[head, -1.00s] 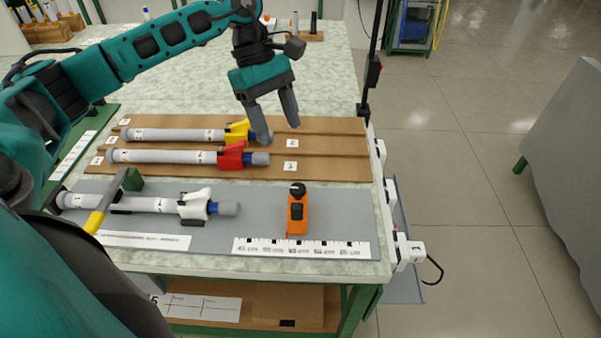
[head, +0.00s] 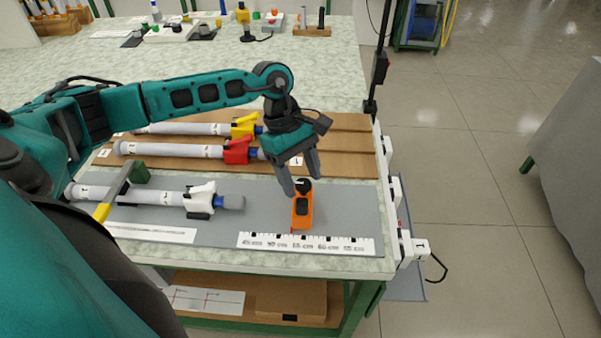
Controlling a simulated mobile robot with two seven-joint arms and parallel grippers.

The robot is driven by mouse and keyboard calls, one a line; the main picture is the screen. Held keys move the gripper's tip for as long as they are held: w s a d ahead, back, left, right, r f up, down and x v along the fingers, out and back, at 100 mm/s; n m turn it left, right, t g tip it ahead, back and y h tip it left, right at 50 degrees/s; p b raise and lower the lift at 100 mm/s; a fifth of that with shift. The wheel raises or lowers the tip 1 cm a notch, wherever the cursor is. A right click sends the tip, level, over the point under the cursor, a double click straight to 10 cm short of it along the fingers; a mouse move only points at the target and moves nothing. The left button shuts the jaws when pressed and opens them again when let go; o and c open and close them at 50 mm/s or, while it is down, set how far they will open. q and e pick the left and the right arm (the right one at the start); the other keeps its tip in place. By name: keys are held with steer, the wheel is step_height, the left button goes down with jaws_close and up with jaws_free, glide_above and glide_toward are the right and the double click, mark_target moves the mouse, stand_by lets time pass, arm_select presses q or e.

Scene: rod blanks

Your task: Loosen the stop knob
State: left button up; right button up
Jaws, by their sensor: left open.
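The orange stop block (head: 302,212) sits on the grey mat, just above the printed scale strip (head: 306,243). Its black stop knob (head: 304,185) is at the block's far end. My left gripper (head: 304,188) is open and points down, with its fingertips around or just above the knob. I cannot tell whether the fingers touch it. Part of the knob is hidden by the fingers. My right gripper is not in view.
A grey rod with a white clamp (head: 200,195) lies on the mat to the left. Rods with a red clamp (head: 237,150) and a yellow clamp (head: 245,126) lie on the brown board (head: 345,160) behind.

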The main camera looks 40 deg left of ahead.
arm_select(q)
steer(key=c, duration=1)
steer(key=shift+c, duration=0.2)
